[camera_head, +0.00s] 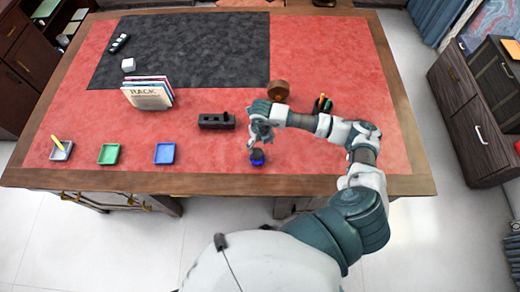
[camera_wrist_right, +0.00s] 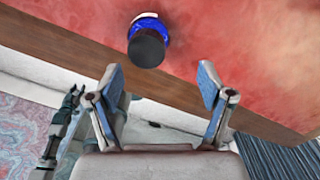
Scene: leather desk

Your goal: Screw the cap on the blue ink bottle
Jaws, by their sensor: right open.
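The blue ink bottle (camera_head: 257,162) stands on the red leather near the desk's front edge. Its black cap (camera_head: 256,153) sits on top; I cannot tell how tightly it is seated. In the right wrist view the blue bottle (camera_wrist_right: 150,22) shows beyond the fingers, with the round black cap (camera_wrist_right: 146,50) towards me. My right gripper (camera_head: 254,143) is just above and behind the bottle in the head view. My left gripper is not in view.
A dark block-like holder (camera_head: 216,121) lies left of my right wrist. A round brown wooden object (camera_head: 278,90) and a pen holder (camera_head: 322,104) stand behind my arm.

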